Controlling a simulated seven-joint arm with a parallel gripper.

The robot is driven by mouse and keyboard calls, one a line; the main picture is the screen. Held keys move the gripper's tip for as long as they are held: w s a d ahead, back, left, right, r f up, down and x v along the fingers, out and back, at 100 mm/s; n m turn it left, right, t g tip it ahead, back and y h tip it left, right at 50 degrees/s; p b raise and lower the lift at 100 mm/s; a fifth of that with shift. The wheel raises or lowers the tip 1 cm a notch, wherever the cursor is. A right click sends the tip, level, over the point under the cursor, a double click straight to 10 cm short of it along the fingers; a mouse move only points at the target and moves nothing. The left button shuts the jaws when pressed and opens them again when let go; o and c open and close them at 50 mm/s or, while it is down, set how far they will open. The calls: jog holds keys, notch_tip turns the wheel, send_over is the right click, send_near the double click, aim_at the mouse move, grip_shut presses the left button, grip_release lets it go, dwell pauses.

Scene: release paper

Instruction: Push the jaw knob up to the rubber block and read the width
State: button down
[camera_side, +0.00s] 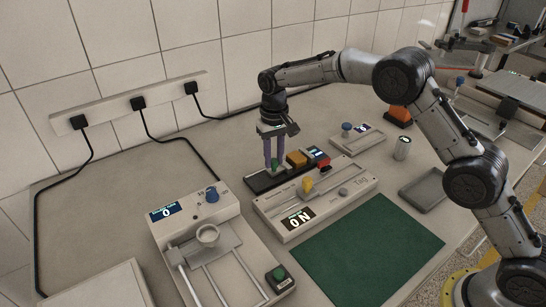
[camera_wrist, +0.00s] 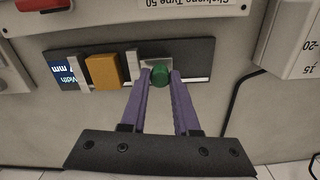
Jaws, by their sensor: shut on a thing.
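The dark width gauge (camera_wrist: 198,54) lies flat on the bench. The orange-brown rubber block (camera_wrist: 103,70) sits on it beside a pale fixed jaw (camera_wrist: 79,71). My gripper (camera_wrist: 160,76), with purple fingers, is shut on the green jaw knob (camera_wrist: 160,77). In the side view, my gripper (camera_side: 274,166) reaches down to the gauge, near the block (camera_side: 296,158). The width display (camera_wrist: 62,72) is partly in view, and its number is not readable.
A pale instrument (camera_side: 330,195) with a yellow knob stands close in front of the gauge. A larger machine (camera_side: 190,235) with a blue knob is at the left. A green mat (camera_side: 370,250), a grey tray (camera_side: 425,190) and a small cylinder (camera_side: 402,148) lie to the right.

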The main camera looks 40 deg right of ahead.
aim_at(285, 162)
jog(key=shift+d+r, duration=0.1)
jog(key=shift+d, duration=1.9)
jog(key=c, duration=0.6)
grip_release()
jog(key=shift+c, duration=0.2)
jog(key=shift+a, duration=0.1)
jog(key=shift+r, duration=0.35)
notch_tip(285, 162, up, 13)
